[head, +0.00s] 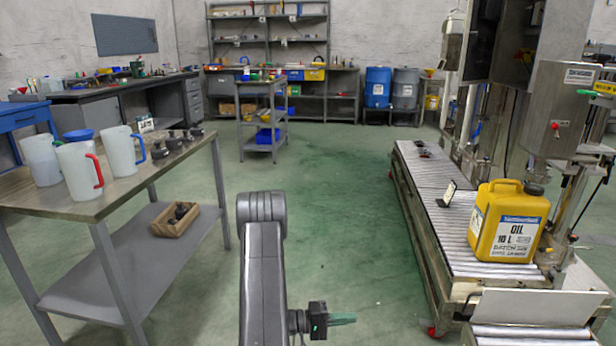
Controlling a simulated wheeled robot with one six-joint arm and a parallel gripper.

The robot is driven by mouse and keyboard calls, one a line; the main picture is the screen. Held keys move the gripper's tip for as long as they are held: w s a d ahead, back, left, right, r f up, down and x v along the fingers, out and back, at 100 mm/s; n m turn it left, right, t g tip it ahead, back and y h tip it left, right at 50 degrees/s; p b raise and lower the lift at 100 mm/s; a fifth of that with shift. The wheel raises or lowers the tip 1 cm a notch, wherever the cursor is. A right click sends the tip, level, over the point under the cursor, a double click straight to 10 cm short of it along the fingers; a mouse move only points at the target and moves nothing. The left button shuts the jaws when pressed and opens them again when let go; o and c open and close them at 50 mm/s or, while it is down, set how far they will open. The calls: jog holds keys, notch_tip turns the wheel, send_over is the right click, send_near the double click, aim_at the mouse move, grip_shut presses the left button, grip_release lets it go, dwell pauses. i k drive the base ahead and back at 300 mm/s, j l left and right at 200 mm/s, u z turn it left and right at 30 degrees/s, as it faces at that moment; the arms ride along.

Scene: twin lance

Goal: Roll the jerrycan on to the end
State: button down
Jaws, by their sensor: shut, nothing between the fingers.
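A yellow jerrycan (507,221) with a white OIL label and a dark cap stands upright on the roller conveyor (432,194), near its front end. My gripper (343,319) is low in the middle of the head view, over the floor to the left of the conveyor.
A steel filling machine (557,110) rises along the conveyor's right side. A light panel (537,307) stands in front of the jerrycan, beside another roller section. A workbench (120,185) with jugs is on the left. The green floor between is clear, with a cart (263,115) behind.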

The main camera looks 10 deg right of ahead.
aim_at(507, 223)
jog(key=i+z, duration=0.35)
jog(key=i, duration=0.25)
jog(key=i+z, duration=0.2)
jog(key=i, duration=0.7)
jog(key=i+j+z, duration=0.15)
jog(key=i, duration=0.8)
